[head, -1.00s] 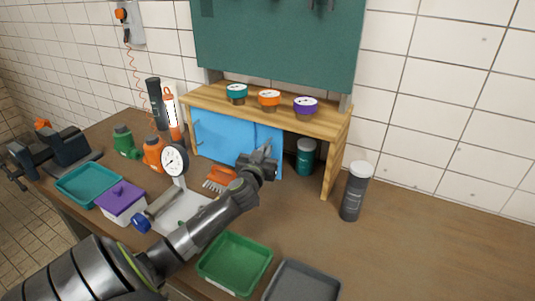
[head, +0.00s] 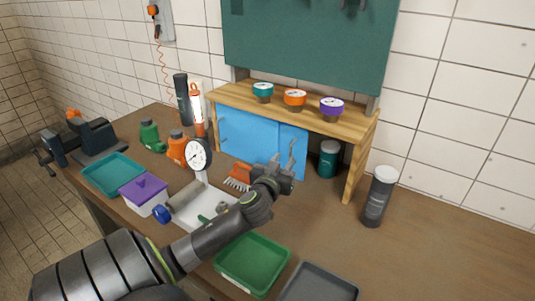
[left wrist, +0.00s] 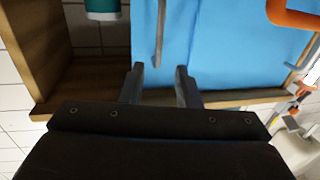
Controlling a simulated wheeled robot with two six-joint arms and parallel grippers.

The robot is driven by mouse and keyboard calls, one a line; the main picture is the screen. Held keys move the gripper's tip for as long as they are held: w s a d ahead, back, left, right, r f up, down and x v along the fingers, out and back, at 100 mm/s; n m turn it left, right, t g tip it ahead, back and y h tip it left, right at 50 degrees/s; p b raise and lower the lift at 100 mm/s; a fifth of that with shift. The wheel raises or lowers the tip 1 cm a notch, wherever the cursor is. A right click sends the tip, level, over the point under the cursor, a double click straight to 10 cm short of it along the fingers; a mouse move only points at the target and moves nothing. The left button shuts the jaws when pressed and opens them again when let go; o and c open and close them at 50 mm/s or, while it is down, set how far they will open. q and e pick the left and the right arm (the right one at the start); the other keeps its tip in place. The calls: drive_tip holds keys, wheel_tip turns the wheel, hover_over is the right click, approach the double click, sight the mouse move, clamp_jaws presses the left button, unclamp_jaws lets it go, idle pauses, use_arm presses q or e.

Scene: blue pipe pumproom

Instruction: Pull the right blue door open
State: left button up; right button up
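The right blue door (head: 266,146) is a flat panel under the wooden shelf, beside the left blue door (head: 234,122). It looks closed. My left gripper (head: 283,163) is in front of the lower right part of this door. In the left wrist view its two fingers (left wrist: 160,82) are apart, with the handle's end just ahead of the gap between them. Nothing shows gripped. My right gripper is in neither view.
A wooden shelf unit (head: 345,128) frames the doors; a teal canister (head: 328,160) stands in its open right bay. A dial gauge (head: 199,156) and orange brush (head: 239,175) are left of the gripper. A green tray (head: 252,263) lies in front.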

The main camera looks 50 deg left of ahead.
use_arm(q)
drive_tip(key=b+v, duration=0.1)
drive_tip(key=v, duration=1.1)
drive_tip(key=shift+b, duration=0.4)
drive_tip(key=shift+r, duration=0.1)
